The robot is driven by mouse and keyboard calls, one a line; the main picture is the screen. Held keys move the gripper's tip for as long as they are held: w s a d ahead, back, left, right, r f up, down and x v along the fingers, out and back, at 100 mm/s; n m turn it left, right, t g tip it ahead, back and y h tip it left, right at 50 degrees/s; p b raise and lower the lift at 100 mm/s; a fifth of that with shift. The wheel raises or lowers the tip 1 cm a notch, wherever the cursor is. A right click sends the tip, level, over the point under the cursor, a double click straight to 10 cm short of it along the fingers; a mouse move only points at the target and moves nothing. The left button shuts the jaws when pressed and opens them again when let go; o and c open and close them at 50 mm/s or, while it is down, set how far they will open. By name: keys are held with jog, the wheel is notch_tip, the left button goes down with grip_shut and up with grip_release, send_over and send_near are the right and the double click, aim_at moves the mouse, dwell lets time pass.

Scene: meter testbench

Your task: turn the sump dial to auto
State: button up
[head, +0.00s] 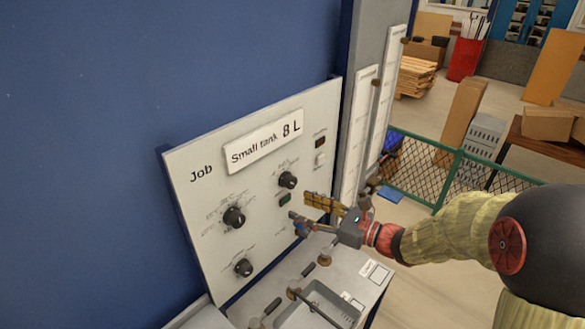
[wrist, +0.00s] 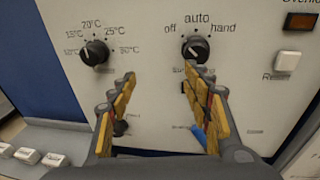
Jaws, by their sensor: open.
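The sump dial looks to be the round black knob (wrist: 195,48) marked off, auto and hand in the wrist view, with auto printed above it. It has a pale pointer mark, but I cannot tell surely which word it faces. In the head view it appears as the upper right knob (head: 288,180) on the white panel. My gripper (wrist: 160,82) is open and empty, its yellow fingers spread in front of the panel, below the knob in the wrist view. In the head view my gripper (head: 306,212) is below and right of the knob, apart from it.
A temperature knob (wrist: 94,52) sits left of the sump dial. A lower knob (head: 243,267) is near the panel's bottom. An amber lamp (wrist: 300,22) and white button (wrist: 288,63) are to the right. A bench with a grey tray (head: 345,311) stands below.

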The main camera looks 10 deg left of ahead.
aim_at(293, 185)
jog(key=w+a+m+t, duration=0.1)
jog(key=w, duration=0.2)
jog(key=w+a+m+p, duration=0.1)
jog(key=w+a, duration=0.1)
jog(key=w, duration=0.1)
jog(key=w+a+m+t+p, duration=0.1)
jog(key=w+a, duration=0.1)
jog(key=w, duration=0.1)
jog(key=shift+a+r+m+t, duration=0.1)
jog(key=shift+a+m+t, duration=0.2)
jog(key=shift+m, duration=0.1)
jog(key=shift+c, duration=1.4)
jog(key=c, duration=0.8)
jog(key=shift+c, duration=0.3)
